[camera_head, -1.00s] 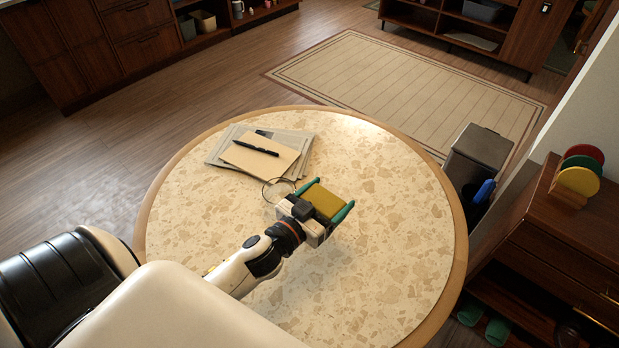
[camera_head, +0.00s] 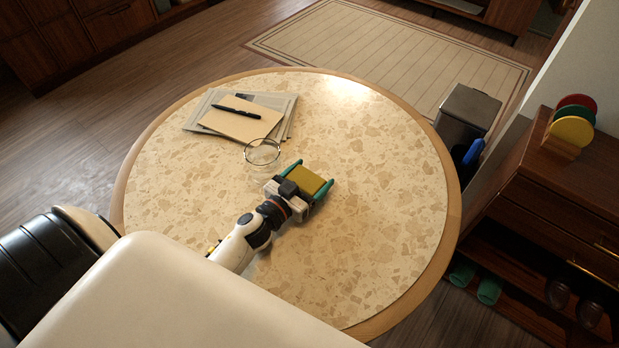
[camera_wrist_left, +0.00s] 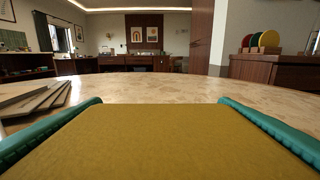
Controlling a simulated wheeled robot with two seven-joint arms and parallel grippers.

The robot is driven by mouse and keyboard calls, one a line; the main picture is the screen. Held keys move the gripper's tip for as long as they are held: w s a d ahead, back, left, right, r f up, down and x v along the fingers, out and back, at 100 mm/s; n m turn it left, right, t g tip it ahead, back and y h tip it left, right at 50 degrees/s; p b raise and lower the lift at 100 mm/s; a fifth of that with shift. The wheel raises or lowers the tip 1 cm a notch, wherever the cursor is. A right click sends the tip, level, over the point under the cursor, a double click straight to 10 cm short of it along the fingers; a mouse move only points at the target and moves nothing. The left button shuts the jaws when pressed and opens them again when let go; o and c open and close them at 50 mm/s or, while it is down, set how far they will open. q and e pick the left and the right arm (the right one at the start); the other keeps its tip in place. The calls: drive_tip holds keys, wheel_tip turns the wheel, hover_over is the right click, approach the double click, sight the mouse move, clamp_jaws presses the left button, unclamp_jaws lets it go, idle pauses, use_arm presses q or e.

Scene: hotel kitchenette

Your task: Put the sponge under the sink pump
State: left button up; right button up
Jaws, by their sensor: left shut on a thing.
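A yellow sponge (camera_head: 299,181) is held between the green fingers of my left gripper (camera_head: 306,179), low over the round table. In the left wrist view the sponge (camera_wrist_left: 155,140) fills the lower middle, with a finger of my left gripper (camera_wrist_left: 160,118) along each side. I cannot tell whether the sponge touches the tabletop. No sink or sink pump shows in these frames. My right gripper is not in view.
The round speckled table (camera_head: 390,220) is mostly clear. A clear glass (camera_head: 262,152) stands just beyond my left gripper. Papers and a notebook with a black pen (camera_head: 240,113) lie behind it. A dark bin (camera_head: 466,112) and a wooden cabinet (camera_head: 560,190) stand at the right.

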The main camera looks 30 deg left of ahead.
use_arm(q)
drive_tip(key=shift+f, duration=0.1)
drive_tip(key=o, duration=0.9)
